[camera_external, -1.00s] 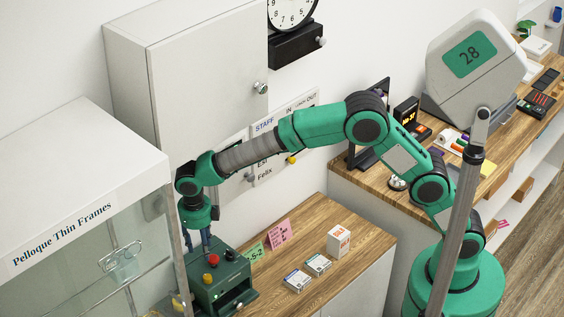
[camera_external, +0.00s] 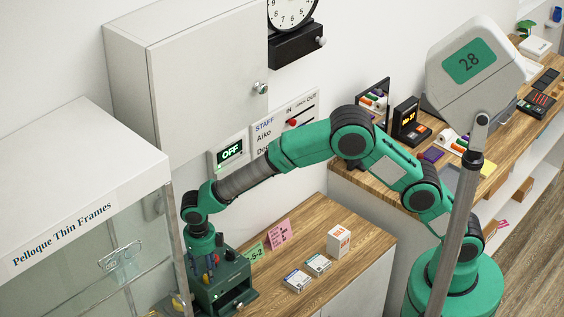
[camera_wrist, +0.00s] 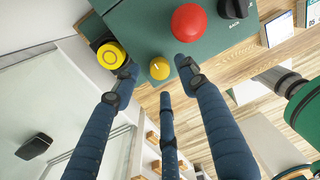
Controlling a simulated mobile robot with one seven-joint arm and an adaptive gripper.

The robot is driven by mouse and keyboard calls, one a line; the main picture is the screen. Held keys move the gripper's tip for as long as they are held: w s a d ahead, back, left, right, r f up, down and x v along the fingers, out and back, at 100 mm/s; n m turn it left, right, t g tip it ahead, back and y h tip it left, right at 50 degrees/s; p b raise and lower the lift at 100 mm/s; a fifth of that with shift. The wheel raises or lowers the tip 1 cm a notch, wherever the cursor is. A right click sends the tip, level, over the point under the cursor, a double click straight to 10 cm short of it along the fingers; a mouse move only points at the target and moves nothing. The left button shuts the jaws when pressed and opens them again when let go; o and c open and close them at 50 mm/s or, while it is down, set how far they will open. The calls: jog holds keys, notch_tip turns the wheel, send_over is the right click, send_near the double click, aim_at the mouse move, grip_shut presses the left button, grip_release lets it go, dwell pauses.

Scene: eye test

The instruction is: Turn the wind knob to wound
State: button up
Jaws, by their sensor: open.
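A dark green box (camera_external: 225,290) stands on the wooden counter at lower left. In the wrist view its top (camera_wrist: 150,25) carries a red knob (camera_wrist: 189,22), a black knob (camera_wrist: 234,8) and a small yellow knob (camera_wrist: 159,68) with a pale mark. A yellow ringed disc (camera_wrist: 111,55) sits at its left. I cannot read which one is the wind knob. My gripper (camera_wrist: 157,70) is open; two blue fingertips lie either side of the small yellow knob, and a third finger points up below it. Contact is unclear. The gripper (camera_external: 208,265) also shows low over the box.
A wall clock (camera_external: 291,12) has a black base with a silver knob (camera_external: 322,42). A wall panel reads OFF (camera_external: 230,152). Small cartons (camera_external: 297,280) and a pink card (camera_external: 279,234) are on the counter. A glass display case (camera_external: 80,230) stands close at left.

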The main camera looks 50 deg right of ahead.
jog(key=shift+f, duration=1.2)
grip_shut()
